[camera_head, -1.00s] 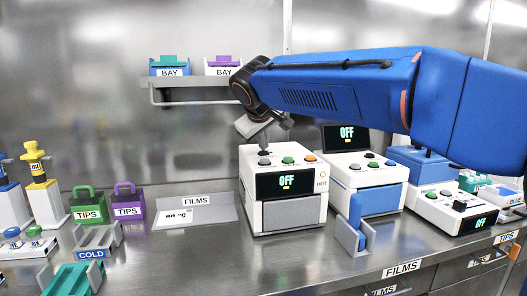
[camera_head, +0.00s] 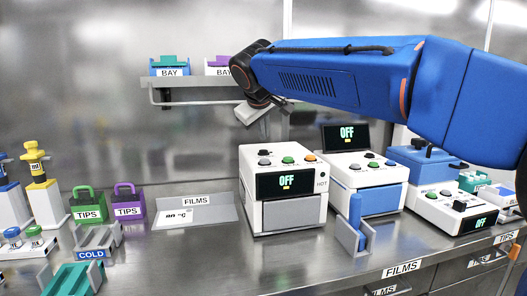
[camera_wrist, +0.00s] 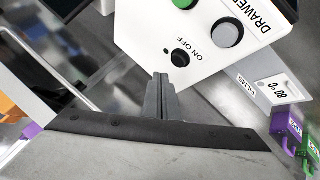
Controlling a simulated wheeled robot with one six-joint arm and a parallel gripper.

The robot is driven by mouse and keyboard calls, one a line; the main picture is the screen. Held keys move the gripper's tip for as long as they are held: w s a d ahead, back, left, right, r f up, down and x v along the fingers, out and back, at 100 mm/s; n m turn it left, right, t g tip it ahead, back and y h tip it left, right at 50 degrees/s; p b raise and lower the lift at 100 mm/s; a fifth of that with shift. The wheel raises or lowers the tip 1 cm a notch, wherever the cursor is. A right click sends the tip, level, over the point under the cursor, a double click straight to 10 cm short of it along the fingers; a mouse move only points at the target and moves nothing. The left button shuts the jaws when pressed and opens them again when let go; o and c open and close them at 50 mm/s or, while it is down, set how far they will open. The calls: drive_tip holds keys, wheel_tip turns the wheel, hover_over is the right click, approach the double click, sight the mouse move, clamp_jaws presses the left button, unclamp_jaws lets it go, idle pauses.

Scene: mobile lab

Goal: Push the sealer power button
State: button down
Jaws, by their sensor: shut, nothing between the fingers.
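The white machine marked HOT, which I take to be the sealer (camera_head: 283,215), stands on the steel bench, its display (camera_head: 284,181) reading OFF. A small dark button (camera_head: 264,152) is at the back of its top. In the wrist view this black button (camera_wrist: 180,58) is labelled ON OFF, beside a grey button (camera_wrist: 227,33) labelled DRAWER and a partly cut-off green button (camera_wrist: 183,3). My gripper (camera_head: 264,132) is above the back left of the machine. In the wrist view my gripper's fingers (camera_wrist: 159,76) are together and empty, close beside the black button in the picture.
A second white machine with a blue front (camera_head: 374,200) stands to the right, its screen also reading OFF. A small grey stand with a blue piece (camera_head: 353,232) is in front. A shelf (camera_head: 190,83) with BAY racks is behind. The FILMS tray (camera_head: 226,213) lies to the left.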

wheel_tip(320, 180, up, 4)
drive_tip(key=shift+r, duration=0.15)
idle(0.4)
